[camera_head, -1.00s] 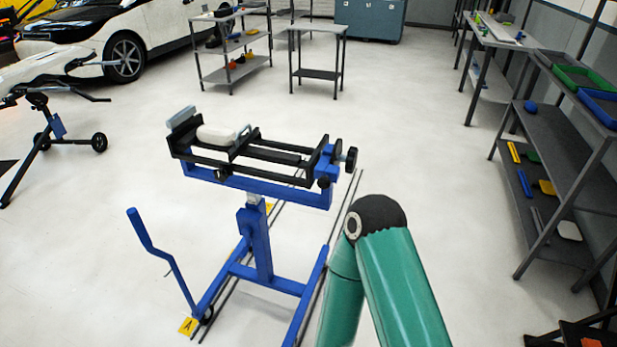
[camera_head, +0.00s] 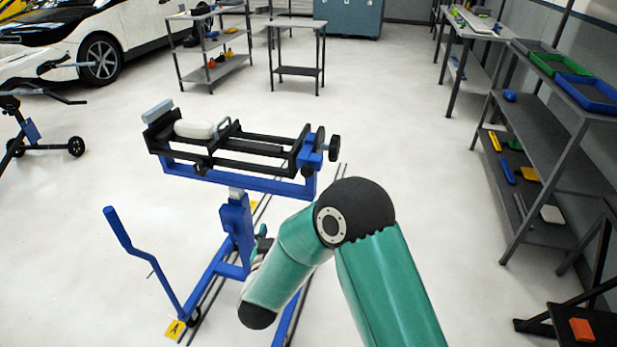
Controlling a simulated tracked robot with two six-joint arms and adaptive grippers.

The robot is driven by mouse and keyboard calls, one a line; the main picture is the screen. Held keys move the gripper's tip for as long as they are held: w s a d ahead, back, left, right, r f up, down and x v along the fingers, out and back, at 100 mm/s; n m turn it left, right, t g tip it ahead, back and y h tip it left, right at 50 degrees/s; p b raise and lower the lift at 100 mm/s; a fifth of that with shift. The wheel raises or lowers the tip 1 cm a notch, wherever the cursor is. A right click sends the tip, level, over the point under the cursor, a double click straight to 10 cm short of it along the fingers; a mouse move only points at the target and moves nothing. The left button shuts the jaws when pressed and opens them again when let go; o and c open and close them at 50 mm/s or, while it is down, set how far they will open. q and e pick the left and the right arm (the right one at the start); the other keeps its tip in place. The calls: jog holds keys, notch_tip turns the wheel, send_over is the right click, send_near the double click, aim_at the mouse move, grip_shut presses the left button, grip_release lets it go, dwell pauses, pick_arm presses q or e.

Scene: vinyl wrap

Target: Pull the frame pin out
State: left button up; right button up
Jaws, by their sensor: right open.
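The blue stand (camera_head: 238,222) carries a black clamp frame (camera_head: 235,148) on top of its upright post. I cannot make out the frame pin clearly; it may be too small or hidden behind my arm. My right arm comes in from the bottom right and bends at the black elbow. My right gripper (camera_head: 263,242) shows only in part, dark and small, just right of the post's lower part and mostly hidden behind my forearm. It is open, and I see nothing held. I cannot tell whether it touches the post. My left gripper is out of view.
A blue crank handle (camera_head: 140,250) rises at the stand's left. A white pad (camera_head: 194,129) lies on the frame. Shelves (camera_head: 545,190) with trays and tools line the right side. A small table (camera_head: 297,50) stands behind. The floor between is clear.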

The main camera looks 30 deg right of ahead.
aim_at(306, 175)
notch_tip(306, 175, up, 6)
jog(key=s+d+m+g+h, duration=0.1)
jog(key=d+m+h, duration=0.1)
jog(key=h, duration=0.2)
jog(key=p+x, duration=0.2)
jog(key=x, duration=1.4)
jog(key=shift+w+d+f+p, duration=0.15)
jog(key=shift+d+p, duration=0.1)
jog(key=shift+p, duration=0.1)
grip_shut()
